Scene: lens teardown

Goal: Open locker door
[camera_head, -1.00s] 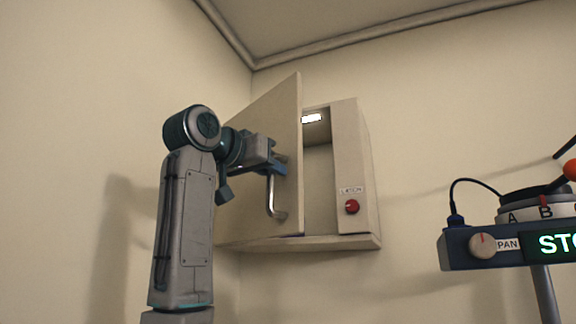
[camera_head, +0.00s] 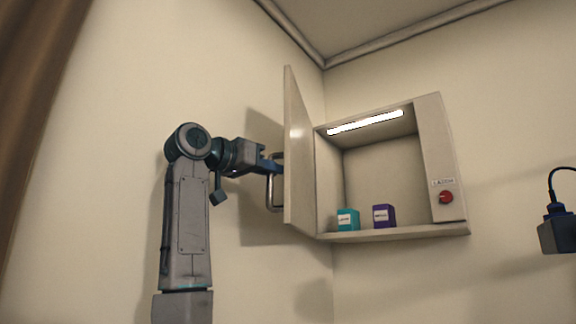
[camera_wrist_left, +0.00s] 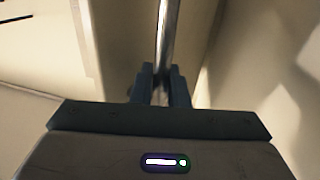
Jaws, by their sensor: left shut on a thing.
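The wall locker (camera_head: 436,160) is cream, and its door (camera_head: 297,150) stands wide open, swung out to the left and seen nearly edge-on. A shiny metal bar handle (camera_head: 271,190) is on the door's outer face. My left gripper (camera_head: 272,165) is shut on this handle. In the left wrist view the handle (camera_wrist_left: 166,35) runs up from between the two blue fingers (camera_wrist_left: 161,88). A teal box (camera_head: 347,219) and a purple box (camera_head: 384,215) stand inside on the locker floor. My right gripper is out of view.
A red knob (camera_head: 446,197) sits on the locker's right front panel under a small label. A lit strip (camera_head: 366,122) is under the locker's top. A dark blue device with a cable (camera_head: 558,232) is at the right edge. A brown curtain (camera_head: 35,95) hangs at far left.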

